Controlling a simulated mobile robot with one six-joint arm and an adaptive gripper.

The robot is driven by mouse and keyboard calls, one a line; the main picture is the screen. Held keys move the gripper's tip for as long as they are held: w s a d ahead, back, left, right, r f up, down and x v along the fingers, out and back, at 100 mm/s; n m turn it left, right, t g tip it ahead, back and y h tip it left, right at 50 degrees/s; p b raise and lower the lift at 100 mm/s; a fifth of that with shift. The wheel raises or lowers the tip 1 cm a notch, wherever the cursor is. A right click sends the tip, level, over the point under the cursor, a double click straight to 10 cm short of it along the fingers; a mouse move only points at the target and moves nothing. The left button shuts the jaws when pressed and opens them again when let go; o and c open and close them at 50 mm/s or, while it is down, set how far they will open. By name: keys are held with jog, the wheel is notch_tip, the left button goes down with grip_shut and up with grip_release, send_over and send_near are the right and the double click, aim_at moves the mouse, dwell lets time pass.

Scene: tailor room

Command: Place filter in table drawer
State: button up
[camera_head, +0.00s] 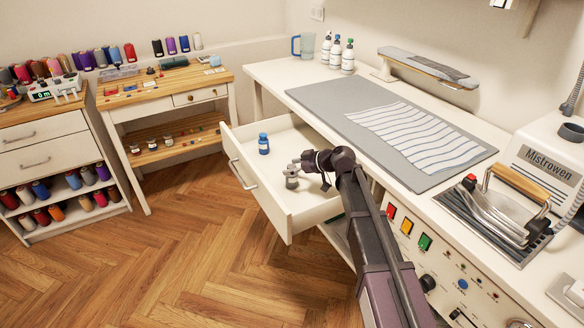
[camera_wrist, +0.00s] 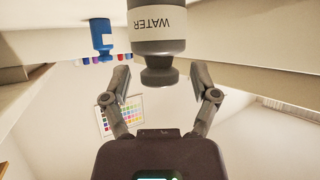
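The grey filter (camera_head: 291,176) stands in the open white table drawer (camera_head: 262,204), near the drawer's right side. In the wrist view the filter (camera_wrist: 157,40) appears upside down, with a white "WATER" label and a dark neck. My gripper (camera_head: 313,171) reaches into the drawer just right of the filter. In the wrist view my gripper (camera_wrist: 159,78) has its fingers spread on either side of the filter's neck, with visible gaps and no contact. A blue bottle-like item (camera_head: 263,144) stands farther back in the drawer and also shows in the wrist view (camera_wrist: 102,38).
The white ironing table (camera_head: 272,76) carries a grey mat (camera_head: 440,178) with striped cloth, several bottles (camera_head: 336,51), a blue mug and an iron (camera_head: 505,211). A small wooden table (camera_head: 166,85) and spool shelves stand left. Wooden floor lies clear before the drawer.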

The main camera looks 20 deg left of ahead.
jog(key=shift+r, duration=0.2)
jog(key=p+v, duration=0.3)
jog(key=v, duration=0.4)
jog(key=shift+d+p, duration=0.25)
jog(key=shift+p, duration=0.15)
